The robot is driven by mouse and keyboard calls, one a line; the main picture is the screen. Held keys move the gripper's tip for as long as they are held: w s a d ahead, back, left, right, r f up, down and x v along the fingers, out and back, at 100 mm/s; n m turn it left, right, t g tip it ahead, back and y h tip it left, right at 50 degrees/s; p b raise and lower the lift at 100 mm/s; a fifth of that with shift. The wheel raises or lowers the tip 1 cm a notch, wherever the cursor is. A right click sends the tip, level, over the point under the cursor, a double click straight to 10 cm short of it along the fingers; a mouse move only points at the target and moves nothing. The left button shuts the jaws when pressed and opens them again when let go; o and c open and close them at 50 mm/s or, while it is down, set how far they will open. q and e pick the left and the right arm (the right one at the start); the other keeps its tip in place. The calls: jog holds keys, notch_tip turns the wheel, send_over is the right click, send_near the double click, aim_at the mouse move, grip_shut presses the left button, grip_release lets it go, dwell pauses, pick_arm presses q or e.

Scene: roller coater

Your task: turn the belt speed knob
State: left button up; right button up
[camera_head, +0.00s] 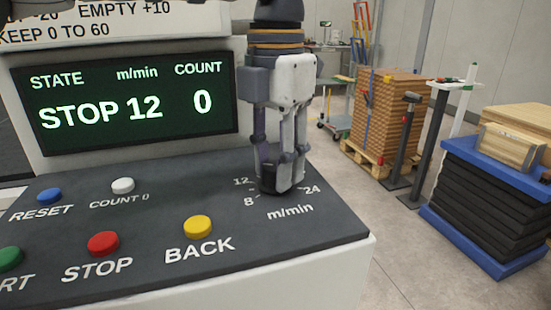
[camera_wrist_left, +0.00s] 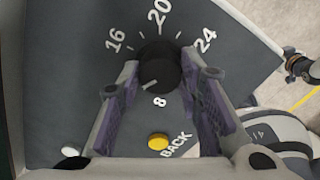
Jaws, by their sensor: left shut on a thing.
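The belt speed knob (camera_wrist_left: 158,72) is a round black dial on the dark panel. In the wrist view its pale pointer mark aims down and left, between the 8 and the partly hidden left side of the scale. My left gripper (camera_head: 279,185) points down over the knob in the head view and mostly hides it. In the wrist view its two fingers (camera_wrist_left: 161,68) stand on either side of the knob, shut on it. The display (camera_head: 130,102) reads STOP, 12 m/min and count 0. My right gripper is not seen.
Several buttons sit left of the knob: yellow BACK (camera_head: 198,226), red STOP (camera_head: 103,243), white COUNT 0 (camera_head: 122,185) and blue RESET (camera_head: 49,195). A green button (camera_head: 9,258) is at the left edge.

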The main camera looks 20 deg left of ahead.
pick_arm(q)
jog(key=o, duration=1.2)
jog(key=shift+c, duration=0.2)
notch_tip(320, 180, up, 12)
